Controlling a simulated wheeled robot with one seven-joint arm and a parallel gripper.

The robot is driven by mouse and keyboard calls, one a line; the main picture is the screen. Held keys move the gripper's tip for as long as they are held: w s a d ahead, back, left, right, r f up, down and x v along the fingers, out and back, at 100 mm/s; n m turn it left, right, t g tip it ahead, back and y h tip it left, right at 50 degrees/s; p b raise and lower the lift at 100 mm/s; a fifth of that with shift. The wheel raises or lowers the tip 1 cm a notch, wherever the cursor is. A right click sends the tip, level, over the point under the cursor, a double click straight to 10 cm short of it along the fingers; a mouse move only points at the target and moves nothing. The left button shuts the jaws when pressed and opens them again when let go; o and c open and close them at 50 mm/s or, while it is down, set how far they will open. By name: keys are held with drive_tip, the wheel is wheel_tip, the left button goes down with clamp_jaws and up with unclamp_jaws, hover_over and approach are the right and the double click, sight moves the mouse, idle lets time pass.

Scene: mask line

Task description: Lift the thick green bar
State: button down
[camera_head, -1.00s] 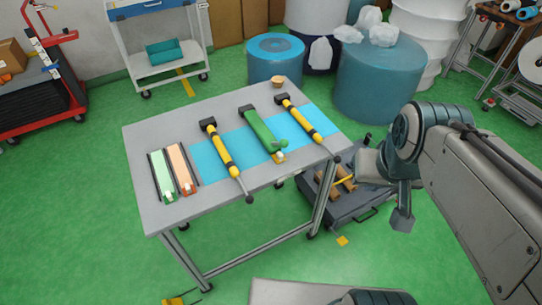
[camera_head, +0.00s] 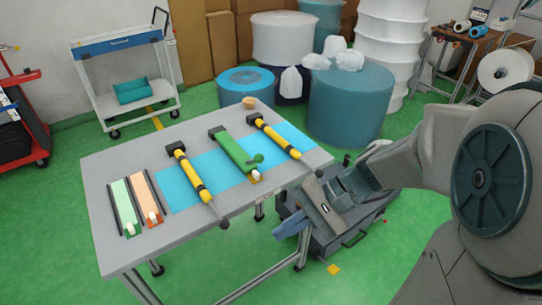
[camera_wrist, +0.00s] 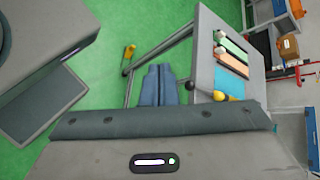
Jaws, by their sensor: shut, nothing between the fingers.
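The thick green bar (camera_head: 232,150) lies on the grey table (camera_head: 110,178), across a blue mat, between two yellow-and-black bars. A dark block is at its far end and a small pale tag with a yellow base at its near end. My gripper (camera_head: 282,232) is beyond the table's right edge, pointing down and left, apart from the bar. In the wrist view my gripper's blue-grey fingers (camera_wrist: 158,72) are together with nothing between them. I cannot make out the thick green bar in the wrist view.
Left and right yellow-and-black bars (camera_head: 188,176) (camera_head: 280,138) flank the green bar. A pale green strip (camera_head: 125,203) and an orange strip (camera_head: 147,196) lie at the left.

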drive_tip(key=w+d+f+m+t+y+b, duration=0.3)
drive_tip(key=w+f+m+t+b, duration=0.3)
drive_tip(key=w+f+m+t, duration=0.1)
drive_tip(key=w+d+f+m+t+y+b, duration=0.4)
drive_tip(key=w+f+m+t, duration=0.3)
drive_tip(key=w, duration=0.5)
drive_tip(key=shift+d+f+t+b, duration=0.15)
drive_tip(key=shift+f+t+b, duration=0.25)
drive_tip(key=shift+t+b, duration=0.5)
drive_tip(key=shift+w+y, duration=0.1)
drive_tip(key=shift+y, duration=0.2)
drive_tip(key=p+x, duration=0.1)
drive_tip(key=x, duration=0.9)
drive_tip(key=shift+a+r, duration=0.15)
drive_tip(key=shift+a, duration=0.15)
drive_tip(key=shift+a+r+p, duration=0.35)
drive_tip(key=shift+a+r, duration=0.25)
drive_tip(key=shift+r, duration=0.4)
drive_tip(key=shift+a+r, duration=0.3)
drive_tip(key=shift+r, duration=0.1)
